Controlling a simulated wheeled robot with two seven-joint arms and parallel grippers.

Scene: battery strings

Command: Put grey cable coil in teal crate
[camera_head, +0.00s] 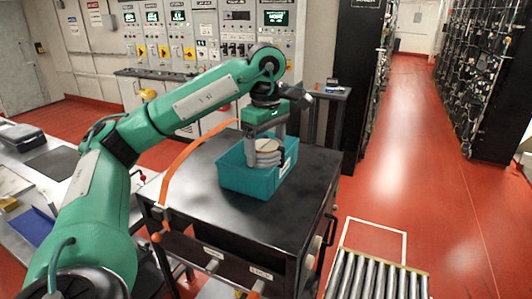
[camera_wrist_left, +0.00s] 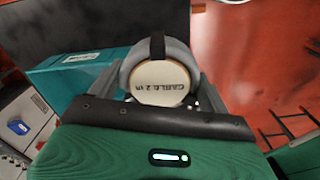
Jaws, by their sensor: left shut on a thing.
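The grey cable coil (camera_head: 268,160) has a pale round face and a dark strap. My left gripper (camera_head: 266,147) is shut on it, pointing down over the teal crate (camera_head: 245,182). The coil is within the crate's opening, its top near rim height; I cannot tell whether it touches the crate floor. In the left wrist view the coil (camera_wrist_left: 178,55) sits between the fingers, its face lettered "CABLE 2", and part of the teal crate (camera_wrist_left: 75,78) shows to the left. My right gripper is not in view.
The crate stands on a dark cart top (camera_head: 205,205) with drawers below and bare surface around the crate. An orange strap (camera_head: 185,165) runs along its left side. A roller conveyor (camera_head: 375,275) is at the lower right. Battery racks (camera_head: 490,80) line the right aisle.

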